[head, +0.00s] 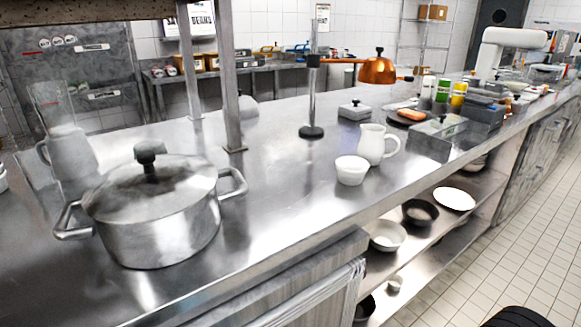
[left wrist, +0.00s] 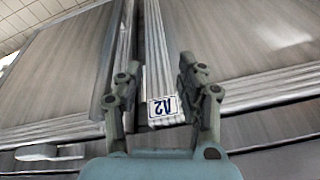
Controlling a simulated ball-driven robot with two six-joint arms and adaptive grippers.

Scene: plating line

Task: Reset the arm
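My left gripper (left wrist: 157,85) shows in the left wrist view with its two fingers spread apart and nothing between them. Behind the fingers are ridged metal cabinet panels (left wrist: 60,65) and a small label (left wrist: 163,107) that reads upside down. My left gripper is not in the head view. My right gripper is not in either view. A dark rounded shape at the bottom right edge of the head view is too cropped to tell.
A steel counter (head: 290,205) runs away to the right. On it are a lidded pot (head: 160,225), a white bowl (head: 352,170), a white pitcher (head: 372,143) and a copper heat lamp (head: 378,70). Bowls and a plate (head: 454,199) sit on shelves below. The tiled floor (head: 500,265) at right is clear.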

